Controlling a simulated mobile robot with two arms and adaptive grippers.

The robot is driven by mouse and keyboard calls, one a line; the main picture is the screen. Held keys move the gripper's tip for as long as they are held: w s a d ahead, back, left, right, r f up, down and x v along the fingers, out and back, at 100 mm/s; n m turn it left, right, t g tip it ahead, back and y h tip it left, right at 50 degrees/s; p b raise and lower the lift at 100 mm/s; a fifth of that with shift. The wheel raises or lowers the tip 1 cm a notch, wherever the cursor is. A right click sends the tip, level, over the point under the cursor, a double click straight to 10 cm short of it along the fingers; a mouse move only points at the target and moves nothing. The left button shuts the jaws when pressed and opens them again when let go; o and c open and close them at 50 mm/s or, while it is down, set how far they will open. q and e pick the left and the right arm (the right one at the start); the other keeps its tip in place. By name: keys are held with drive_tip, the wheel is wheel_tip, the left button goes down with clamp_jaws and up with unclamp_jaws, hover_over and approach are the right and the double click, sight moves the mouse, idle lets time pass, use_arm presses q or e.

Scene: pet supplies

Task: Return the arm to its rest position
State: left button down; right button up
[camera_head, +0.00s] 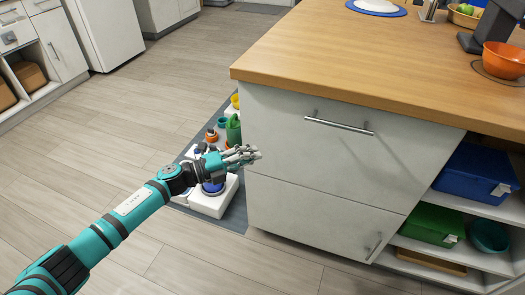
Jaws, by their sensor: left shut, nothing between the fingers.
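My left arm reaches in from the lower left, stretched out over the floor. My left gripper (242,156) is shut and empty, in front of the left edge of the white cabinet (310,185). I cannot tell whether it touches the cabinet. Below and behind it, a white box-like stand (218,203) with a blue round piece stands on a dark mat (234,219); the gripper partly hides them. My right gripper is out of view.
A green watering can (233,129) and several small pots stand on the mat beside the cabinet. The wooden countertop (370,60) overhangs above. Open shelves at the right hold a blue bin (474,173) and a green bin (432,225). The floor at left is clear.

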use_arm(q)
drive_tip(key=v, duration=0.5)
drive_tip(key=shift+s+r, duration=0.1)
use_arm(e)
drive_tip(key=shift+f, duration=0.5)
